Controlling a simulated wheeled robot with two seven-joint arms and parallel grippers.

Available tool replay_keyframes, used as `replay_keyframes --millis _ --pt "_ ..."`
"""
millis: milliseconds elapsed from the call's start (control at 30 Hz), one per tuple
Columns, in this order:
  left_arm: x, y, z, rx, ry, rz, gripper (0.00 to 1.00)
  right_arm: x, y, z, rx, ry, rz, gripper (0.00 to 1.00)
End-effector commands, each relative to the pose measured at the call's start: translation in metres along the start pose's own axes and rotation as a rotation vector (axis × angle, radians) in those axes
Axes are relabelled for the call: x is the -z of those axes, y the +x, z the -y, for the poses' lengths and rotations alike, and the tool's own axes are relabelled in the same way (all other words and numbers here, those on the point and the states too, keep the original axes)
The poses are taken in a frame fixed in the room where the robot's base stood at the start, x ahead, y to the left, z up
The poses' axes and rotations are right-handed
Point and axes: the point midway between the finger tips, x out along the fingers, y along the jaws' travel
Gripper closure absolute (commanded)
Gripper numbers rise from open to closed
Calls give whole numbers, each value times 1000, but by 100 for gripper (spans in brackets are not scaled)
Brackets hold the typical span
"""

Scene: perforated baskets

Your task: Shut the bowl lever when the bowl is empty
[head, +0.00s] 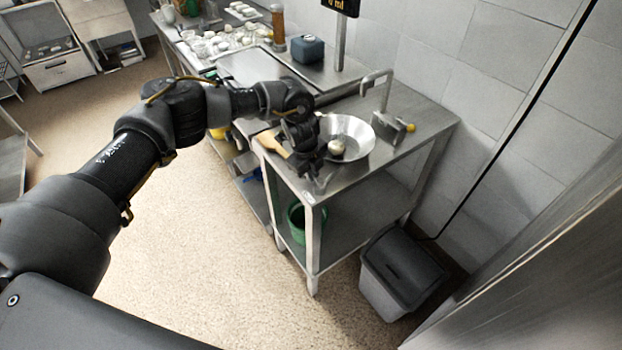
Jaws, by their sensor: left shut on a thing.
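A wide shiny metal bowl (355,128) stands on the steel table. A small whitish round thing (337,146) shows against its near left side, close to my left gripper. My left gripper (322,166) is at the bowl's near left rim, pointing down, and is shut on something. That seems to be the whitish thing, though the dark fingers hide the contact. A grey metal block with a yellow-tipped knob (408,127) stands right of the bowl; I cannot tell if this is the lever. My right gripper is not in view.
A tall bent metal pipe (378,78) rises behind the bowl. A light wooden board (270,143) lies left of my gripper. A green bucket (297,222) is on the lower shelf. A grey bin (402,270) stands at the right. The floor at left is clear.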

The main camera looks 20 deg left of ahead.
Motion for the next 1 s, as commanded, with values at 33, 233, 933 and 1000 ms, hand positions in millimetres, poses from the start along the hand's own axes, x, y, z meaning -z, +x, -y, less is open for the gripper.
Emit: replay_keyframes --millis 33,233,933,1000 --pt "-1 3 1 2 24 -4 100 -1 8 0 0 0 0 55" --pt "-1 2 4 2 106 -20 100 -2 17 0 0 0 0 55" --pt "0 0 6 2 150 -29 76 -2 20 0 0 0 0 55" --pt "0 0 5 2 149 -29 67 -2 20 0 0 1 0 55"
